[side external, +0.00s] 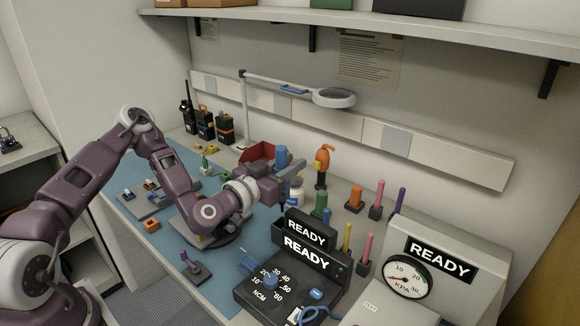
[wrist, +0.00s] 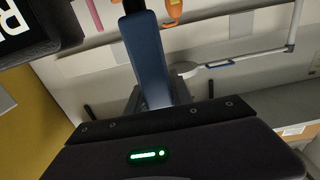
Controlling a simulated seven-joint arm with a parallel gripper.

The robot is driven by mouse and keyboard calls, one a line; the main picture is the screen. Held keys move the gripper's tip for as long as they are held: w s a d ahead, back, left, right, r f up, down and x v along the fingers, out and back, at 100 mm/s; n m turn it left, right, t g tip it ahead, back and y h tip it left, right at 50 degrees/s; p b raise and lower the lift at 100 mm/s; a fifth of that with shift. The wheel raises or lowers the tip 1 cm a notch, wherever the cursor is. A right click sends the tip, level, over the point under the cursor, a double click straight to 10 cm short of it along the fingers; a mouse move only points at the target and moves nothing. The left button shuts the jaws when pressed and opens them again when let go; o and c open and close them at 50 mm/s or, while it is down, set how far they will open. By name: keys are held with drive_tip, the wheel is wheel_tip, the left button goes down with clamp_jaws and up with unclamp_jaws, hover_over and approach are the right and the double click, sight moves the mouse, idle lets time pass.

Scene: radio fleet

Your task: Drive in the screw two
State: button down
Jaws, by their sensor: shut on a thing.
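My gripper (side external: 288,180) is shut on a blue-handled tool (side external: 281,157), which looks like a driver. The tool is held upright above the right part of the blue mat (side external: 262,232). In the wrist view the blue handle (wrist: 148,60) runs up from my gripper (wrist: 150,98) to a black end. The tool's tip is hard to make out in the side view. A black torque unit (side external: 290,275) with an NCM dial and two READY signs stands in front of the gripper. I cannot pick out screw two.
Several radios (side external: 205,124) stand at the back left. A red bin (side external: 258,152), a magnifier lamp (side external: 333,97) and an orange-topped bottle (side external: 322,165) are behind the gripper. Upright coloured tools (side external: 376,200) and a KPA gauge unit (side external: 425,268) stand at the right. Small parts lie on the mat's left.

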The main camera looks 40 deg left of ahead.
drive_tip(key=s+a+r, duration=0.3)
drive_tip(key=s+a, duration=0.4)
drive_tip(key=a, duration=0.5)
drive_tip(key=shift+w+d+f, duration=0.1)
drive_tip(key=shift+w+f, duration=0.05)
drive_tip(key=shift+f, duration=3.35)
idle(0.5)
drive_tip(key=shift+r, duration=0.1)
wheel_tip(320, 180, up, 5)
drive_tip(key=shift+f, duration=0.1)
idle(0.4)
idle(0.4)
